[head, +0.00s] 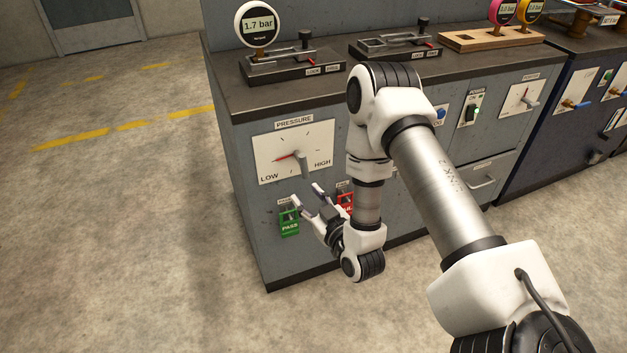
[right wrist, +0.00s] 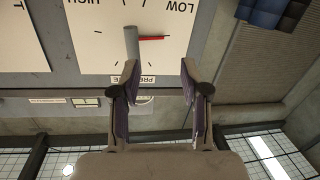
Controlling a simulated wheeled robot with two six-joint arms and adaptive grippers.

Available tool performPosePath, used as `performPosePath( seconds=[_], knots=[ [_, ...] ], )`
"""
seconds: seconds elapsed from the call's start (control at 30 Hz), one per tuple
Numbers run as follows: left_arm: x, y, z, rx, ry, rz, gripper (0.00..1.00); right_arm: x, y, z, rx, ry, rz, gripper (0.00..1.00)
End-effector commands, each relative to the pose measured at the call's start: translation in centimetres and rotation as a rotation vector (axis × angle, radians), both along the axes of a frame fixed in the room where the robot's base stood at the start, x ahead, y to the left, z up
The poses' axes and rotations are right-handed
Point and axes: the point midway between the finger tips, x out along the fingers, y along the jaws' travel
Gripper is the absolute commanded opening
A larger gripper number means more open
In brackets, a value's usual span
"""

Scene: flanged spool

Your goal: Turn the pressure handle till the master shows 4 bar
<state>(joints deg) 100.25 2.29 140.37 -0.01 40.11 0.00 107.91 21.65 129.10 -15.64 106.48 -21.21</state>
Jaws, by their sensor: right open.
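The master gauge (head: 260,23) is a round white dial on the bench top, and it reads 1.7 bar. The pressure handle (head: 304,166) is a grey lever on the white PRESSURE plate (head: 265,150) on the cabinet front. Its red pointer (head: 285,157) lies toward LOW. My right gripper (head: 307,194) is open and empty, below the plate. In the right wrist view the plate is upside down. There the handle (right wrist: 132,42) stands beyond the left-hand fingertip of my gripper (right wrist: 160,68), not between the fingers. My left gripper is out of view.
A green PASS box (head: 289,226) and a red box (head: 345,200) hang on the front close to my gripper. Two clamp fixtures and a wooden rack (head: 480,39) with pink and yellow gauges stand on top. Another handle plate (head: 522,97) is farther right. Floor at left is clear.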

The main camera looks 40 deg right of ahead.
Motion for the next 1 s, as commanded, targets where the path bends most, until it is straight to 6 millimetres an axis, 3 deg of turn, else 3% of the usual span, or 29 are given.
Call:
performPosePath(
  seconds=[0.1,0.23,0.6,0.93,0.97,1.0],
  knots=[
    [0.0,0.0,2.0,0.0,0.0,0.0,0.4,1.2,-1.9,2.4,0.015,-0.028,0.085,0.45],
    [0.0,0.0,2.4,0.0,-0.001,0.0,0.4,1.5,-4.2,3.5,0.036,-0.063,0.052,0.45],
    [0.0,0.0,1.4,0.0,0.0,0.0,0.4,7.8,-4.2,3.3,0.033,-0.064,0.053,0.45],
    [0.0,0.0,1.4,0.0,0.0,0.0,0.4,9.0,-4.3,3.4,0.036,-0.062,0.051,0.45],
    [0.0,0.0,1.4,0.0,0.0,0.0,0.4,9.0,-4.3,3.4,0.036,-0.062,0.051,0.42],
    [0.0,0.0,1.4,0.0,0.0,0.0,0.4,9.0,-4.3,3.4,0.036,-0.062,0.051,0.28]
  ],
)
